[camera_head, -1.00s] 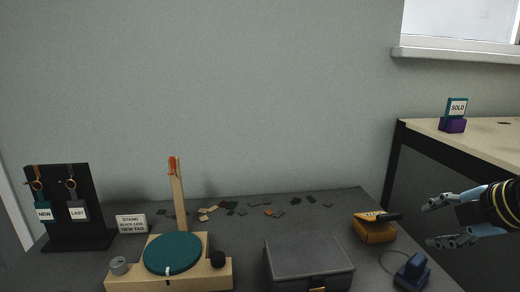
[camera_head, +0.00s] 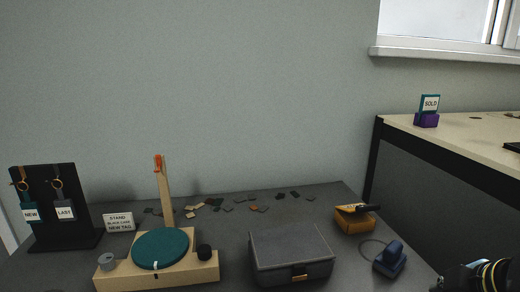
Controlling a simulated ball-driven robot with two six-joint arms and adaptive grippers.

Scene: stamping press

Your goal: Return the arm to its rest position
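My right gripper (camera_head: 452,281) is at the lower right corner, low and mostly cut off by the bottom edge. Only a grey part of it and the dark wrist with yellow bands show, and its fingertips are not clear. It is apart from the blue stamp-like block (camera_head: 390,258) on the dark table, to the right of that block. No held thing can be made out. My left gripper is not in view.
The dark table (camera_head: 225,232) holds a press with a teal disc (camera_head: 160,248), a closed dark case (camera_head: 290,252), an orange block (camera_head: 354,220), a tag stand (camera_head: 65,228) and loose chips. A pale counter (camera_head: 455,132) bears a SOLD sign (camera_head: 430,104).

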